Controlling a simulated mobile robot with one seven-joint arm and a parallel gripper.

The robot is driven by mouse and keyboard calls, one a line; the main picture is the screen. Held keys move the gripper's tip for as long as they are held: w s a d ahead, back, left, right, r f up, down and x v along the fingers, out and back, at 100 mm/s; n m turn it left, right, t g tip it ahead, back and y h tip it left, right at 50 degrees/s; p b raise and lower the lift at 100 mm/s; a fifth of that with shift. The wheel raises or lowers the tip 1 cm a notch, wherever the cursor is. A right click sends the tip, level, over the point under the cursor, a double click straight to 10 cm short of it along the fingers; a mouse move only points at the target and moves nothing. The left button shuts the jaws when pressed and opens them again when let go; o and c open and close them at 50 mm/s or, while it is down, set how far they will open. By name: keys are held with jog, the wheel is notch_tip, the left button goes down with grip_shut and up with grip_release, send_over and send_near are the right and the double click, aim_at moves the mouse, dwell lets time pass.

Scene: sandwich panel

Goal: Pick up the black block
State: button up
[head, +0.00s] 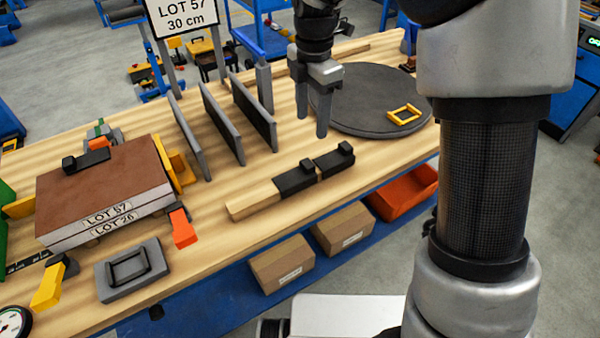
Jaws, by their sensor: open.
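Two black blocks with small knobs sit end to end on a pale wooden bar, the nearer black block (294,181) in the middle of the bar and the farther black block (333,162) at its right end. A third black block (94,158), also knobbed, lies on top of the brown panel stack (120,190) at the left. I cannot tell which one the task names. My gripper (312,126) points down with its fingers apart and nothing between them. It appears above the table, behind the two blocks on the bar and apart from them.
Upright grey plates (222,122) stand left of my gripper. A dark round disc (362,100) with a yellow handle (404,114) lies to the right. A grey handled block (133,270) and an orange piece (183,228) are near the front edge. The wooden table is bare around the bar.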

send_over(308, 162)
jog(key=f, duration=0.8)
jog(key=shift+d+b, duration=0.3)
jog(key=shift+b, duration=0.05)
jog(key=f, duration=0.5)
jog(key=shift+a+f, duration=0.1)
jog(key=shift+a, duration=0.15)
jog(key=c, duration=1.2)
